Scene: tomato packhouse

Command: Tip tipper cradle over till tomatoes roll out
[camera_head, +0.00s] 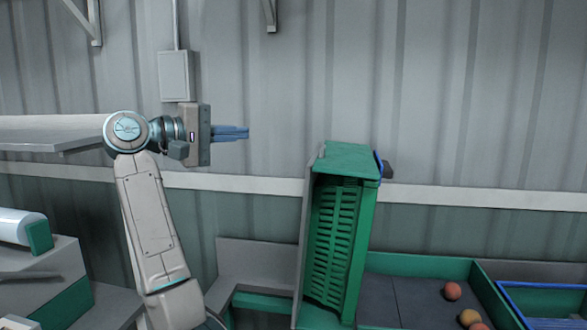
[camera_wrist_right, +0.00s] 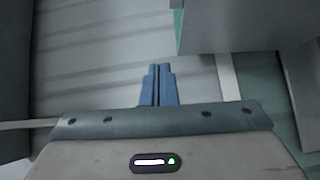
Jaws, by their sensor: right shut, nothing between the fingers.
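The tipper cradle shows as a thin grey plate (camera_head: 304,245) standing nearly upright, tilted a little. A green slatted crate (camera_head: 338,245) stands on end against it, over the dark tray. Inside the crate I see no tomatoes, though part of it is hidden. Several tomatoes (camera_head: 452,291) lie on the tray to the right. My right gripper (camera_head: 247,132) is shut and empty, up and to the left of the crate, apart from it. Its blue fingers (camera_wrist_right: 159,70) are together in the right wrist view. My left gripper is not in view.
A green-rimmed tray (camera_head: 420,265) with a dark floor lies right of the crate, and a blue-edged bin (camera_head: 540,286) beyond it. A grey wall box (camera_head: 175,76) is behind my right wrist. The air between gripper and crate is clear.

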